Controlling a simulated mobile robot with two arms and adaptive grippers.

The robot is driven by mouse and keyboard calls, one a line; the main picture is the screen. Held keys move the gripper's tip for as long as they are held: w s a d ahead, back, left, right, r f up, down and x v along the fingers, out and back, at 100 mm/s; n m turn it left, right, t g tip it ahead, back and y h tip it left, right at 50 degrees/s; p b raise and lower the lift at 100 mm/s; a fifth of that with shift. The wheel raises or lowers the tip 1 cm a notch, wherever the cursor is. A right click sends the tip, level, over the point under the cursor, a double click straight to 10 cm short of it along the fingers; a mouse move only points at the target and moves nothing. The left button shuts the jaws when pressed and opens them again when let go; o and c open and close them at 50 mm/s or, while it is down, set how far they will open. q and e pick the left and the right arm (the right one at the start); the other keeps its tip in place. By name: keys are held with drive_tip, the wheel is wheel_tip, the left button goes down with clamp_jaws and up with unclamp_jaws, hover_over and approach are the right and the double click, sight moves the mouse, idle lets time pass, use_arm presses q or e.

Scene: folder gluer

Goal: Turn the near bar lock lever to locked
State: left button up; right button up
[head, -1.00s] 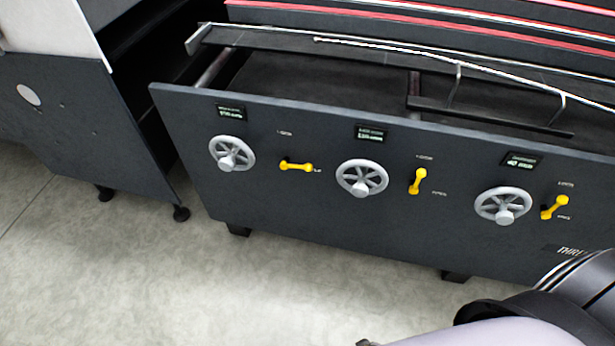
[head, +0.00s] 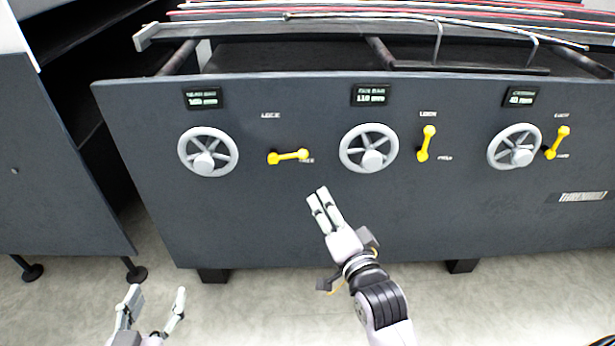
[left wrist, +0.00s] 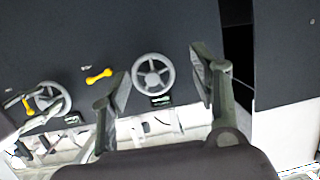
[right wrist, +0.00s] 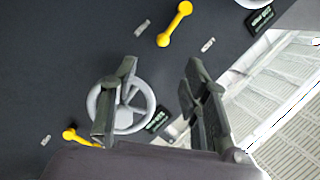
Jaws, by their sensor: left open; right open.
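The left yellow lever (head: 288,156) on the dark panel lies nearly level, its free end by the lower right label; LOCK is printed above it. The small display text is hard to read, but it seems to be the near bar lever. It also shows in the left wrist view (left wrist: 98,77) and the right wrist view (right wrist: 175,24). My right gripper (head: 318,198) is open and empty, below and right of this lever, apart from it. My left gripper (head: 152,300) is open and empty, low at the left, away from the panel.
Grey handwheels stand left of each lever: left (head: 208,151), middle (head: 369,148) and right (head: 514,147). The middle lever (head: 427,143) and right lever (head: 557,142) stand steeply. A dark cabinet (head: 60,170) is at the left.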

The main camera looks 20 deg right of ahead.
drive_tip(key=b, duration=0.2)
approach(305, 157)
drive_tip(key=w, duration=0.1)
drive_tip(key=w+b, duration=0.2)
drive_tip(key=w, duration=0.6)
drive_tip(key=shift+w+a+f, duration=0.1)
use_arm(q)
drive_tip(key=s+r+t+h, duration=0.2)
drive_tip(key=r+t, duration=0.3)
drive_tip(key=r, duration=0.4)
drive_tip(key=s+d+r+t+h, duration=0.1)
drive_tip(key=s+r+t+h, duration=0.1)
drive_tip(key=r+t, duration=0.4)
drive_tip(key=shift+s+d+r, duration=0.15)
drive_tip(key=shift+s+r, duration=0.05)
drive_tip(key=shift+r, duration=1.35)
use_arm(e)
drive_tip(key=shift+w, duration=0.3)
drive_tip(key=shift+c, duration=0.4)
clamp_jaws()
drive_tip(key=shift+f, duration=0.1)
